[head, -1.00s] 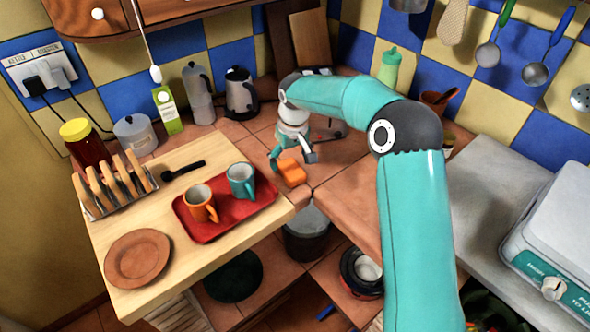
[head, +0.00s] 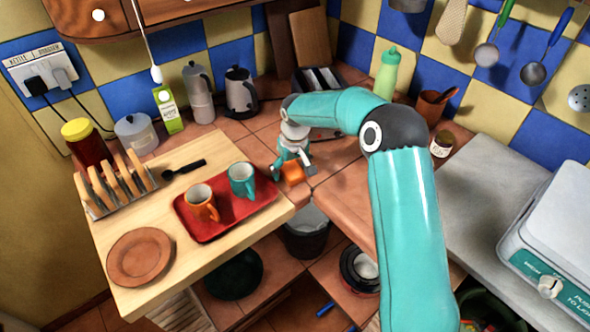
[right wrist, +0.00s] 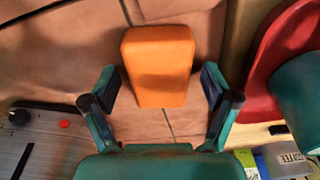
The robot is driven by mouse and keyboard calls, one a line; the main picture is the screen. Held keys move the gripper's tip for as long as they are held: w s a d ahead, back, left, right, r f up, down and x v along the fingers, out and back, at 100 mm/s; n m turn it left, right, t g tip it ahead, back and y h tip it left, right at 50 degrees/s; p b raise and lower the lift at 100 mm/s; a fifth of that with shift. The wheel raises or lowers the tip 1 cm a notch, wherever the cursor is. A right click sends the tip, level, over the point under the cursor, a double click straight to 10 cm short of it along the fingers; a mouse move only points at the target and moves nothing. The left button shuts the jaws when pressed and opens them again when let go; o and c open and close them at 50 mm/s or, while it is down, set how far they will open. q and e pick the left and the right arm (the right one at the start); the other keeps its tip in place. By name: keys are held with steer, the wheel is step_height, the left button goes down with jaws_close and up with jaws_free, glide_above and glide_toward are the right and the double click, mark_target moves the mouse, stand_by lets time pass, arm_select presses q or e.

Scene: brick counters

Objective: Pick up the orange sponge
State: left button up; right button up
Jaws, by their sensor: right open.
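The orange sponge (head: 292,174) lies on the tiled counter, just right of the red tray. In the right wrist view the sponge (right wrist: 158,66) is a rounded orange block, between and a little beyond the open fingertips. My right gripper (head: 292,166) is open and down at the sponge, with its fingers on either side in the head view. In the right wrist view my right gripper (right wrist: 160,100) shows a gap between each finger and the sponge. My left gripper is not in view.
The red tray (head: 225,222) with an orange mug (head: 201,203) and a teal mug (head: 242,180) is close to the left of the sponge. The counter's front edge is near. A kettle (head: 240,92) stands behind; a jar (head: 442,144) is to the right.

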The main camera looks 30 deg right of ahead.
mark_target(291, 167)
steer(key=shift+f, duration=0.15)
steer(key=c, duration=1)
steer(key=shift+r+p, duration=0.3)
steer(key=shift+r, duration=0.05)
step_height(291, 167, up, 20)
steer(key=shift+f, duration=0.1)
